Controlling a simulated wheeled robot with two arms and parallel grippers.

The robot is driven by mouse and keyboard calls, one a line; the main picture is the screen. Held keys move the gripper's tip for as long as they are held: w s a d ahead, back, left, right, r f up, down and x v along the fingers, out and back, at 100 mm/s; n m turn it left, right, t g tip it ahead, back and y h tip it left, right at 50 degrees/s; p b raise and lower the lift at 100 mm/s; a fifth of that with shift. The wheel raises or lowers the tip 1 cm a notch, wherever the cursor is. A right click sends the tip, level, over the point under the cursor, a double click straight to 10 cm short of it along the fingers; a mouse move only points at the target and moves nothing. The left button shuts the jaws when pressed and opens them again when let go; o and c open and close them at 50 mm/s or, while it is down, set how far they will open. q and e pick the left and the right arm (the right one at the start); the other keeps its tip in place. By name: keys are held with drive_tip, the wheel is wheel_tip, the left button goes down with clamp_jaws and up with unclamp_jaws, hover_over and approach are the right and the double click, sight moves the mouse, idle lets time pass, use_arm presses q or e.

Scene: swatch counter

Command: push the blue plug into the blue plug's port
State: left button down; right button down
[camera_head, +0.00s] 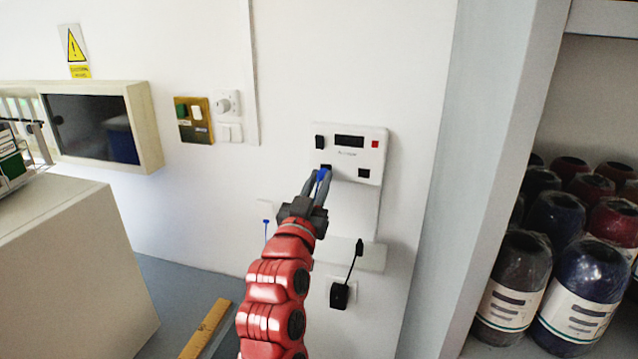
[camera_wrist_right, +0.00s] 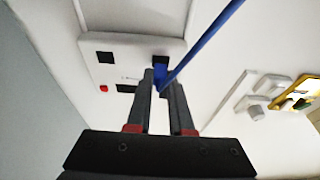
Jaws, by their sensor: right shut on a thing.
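My right gripper (camera_head: 319,184) is shut on the blue plug (camera_head: 322,174) in front of the white wall panel (camera_head: 377,159). In the wrist view, the fingers (camera_wrist_right: 163,92) grip the blue plug (camera_wrist_right: 160,76), and its blue cable (camera_wrist_right: 205,45) runs off to the upper right. The plug's front end is at a black port (camera_wrist_right: 160,59), which is the panel's lower-left port (camera_head: 327,167) in the head view. Whether the tip is inside or just against it, I cannot tell. The fingers partly hide the plug. My left gripper is out of view.
The panel also has a dark display (camera_head: 349,141), a red button (camera_head: 375,144) and a lower-right port (camera_head: 364,173). Below, a black plug (camera_head: 360,247) and black adapter (camera_head: 340,295) share a cord. Shelved bottles (camera_head: 585,285) stand right; a pale cabinet (camera_head: 75,265) stands left.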

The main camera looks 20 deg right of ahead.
drive_tip(key=shift+w+d+b, duration=0.3)
drive_tip(key=shift+w+b, duration=0.1)
drive_tip(key=shift+w, duration=0.05)
idle(0.3)
drive_tip(key=c, duration=0.7)
unclamp_jaws()
drive_tip(key=b+v, duration=0.6)
drive_tip(key=v, duration=1.1)
drive_tip(key=shift+s+a, duration=0.15)
drive_tip(key=shift+a, duration=0.05)
